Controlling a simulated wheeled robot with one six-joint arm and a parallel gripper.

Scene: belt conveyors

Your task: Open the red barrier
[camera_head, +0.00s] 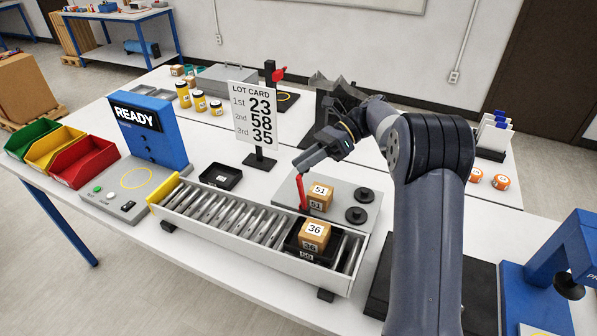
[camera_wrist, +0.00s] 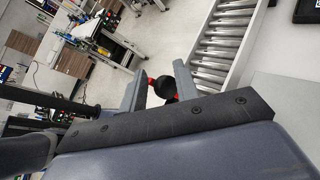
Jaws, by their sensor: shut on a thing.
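The red barrier (camera_head: 303,193) shows in the head view as an upright red piece on a grey plate, at the left of a box marked 51 (camera_head: 320,197). My gripper (camera_head: 303,165) is right at its top, reaching in from the right. In the wrist view a black round knob with red beside it (camera_wrist: 166,88) sits between the two fingers of my gripper (camera_wrist: 160,86), and the fingers are shut on it. The fingers hide part of the barrier, and its full length cannot be seen.
A roller conveyor (camera_head: 208,210) runs in front, with a black tray (camera_head: 325,259) holding a box marked 36 (camera_head: 314,236). Two black round knobs (camera_head: 356,215) stand right of box 51. A lot card (camera_head: 252,115) stands behind.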

